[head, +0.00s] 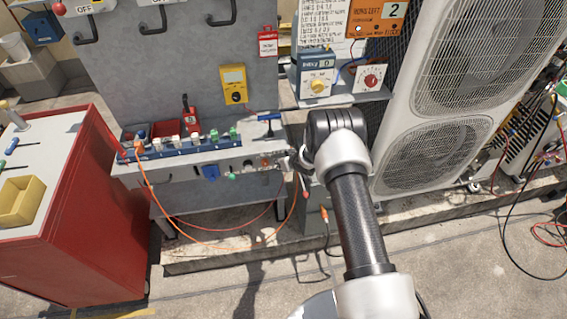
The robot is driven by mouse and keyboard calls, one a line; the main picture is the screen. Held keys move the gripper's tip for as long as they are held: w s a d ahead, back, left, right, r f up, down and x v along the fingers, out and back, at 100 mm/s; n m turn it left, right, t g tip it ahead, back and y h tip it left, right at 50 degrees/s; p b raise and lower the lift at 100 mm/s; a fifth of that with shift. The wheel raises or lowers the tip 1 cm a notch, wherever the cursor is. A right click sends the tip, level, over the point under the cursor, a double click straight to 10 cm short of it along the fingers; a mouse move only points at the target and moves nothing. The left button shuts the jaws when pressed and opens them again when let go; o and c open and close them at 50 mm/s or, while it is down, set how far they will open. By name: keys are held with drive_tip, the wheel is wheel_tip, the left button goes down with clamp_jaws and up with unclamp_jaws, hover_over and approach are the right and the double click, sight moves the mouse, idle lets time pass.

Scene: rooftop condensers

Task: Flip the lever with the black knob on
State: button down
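I cannot pick out a lever with a black knob for certain in the head view. A red knob (58,8) shows at the top left beside an OFF label (84,9), and another OFF label is cut by the top edge. My gripper (297,161) is small and mostly hidden by my wrist, in front of the right end of the bench. Whether its fingers are open or shut does not show, and I see nothing clearly held.
A grey cabinet (150,75) with black handles stands behind a blue rail (180,148) of small parts. A yellow meter (233,84) hangs on it. A red cart (85,220) is left, condenser units (395,160) right. Orange cables hang over the floor.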

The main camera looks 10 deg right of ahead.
idle(0.5)
drive_tip(key=c, duration=1.3)
unclamp_jaws()
drive_tip(key=shift+c, duration=0.2)
drive_tip(key=v, duration=1.2)
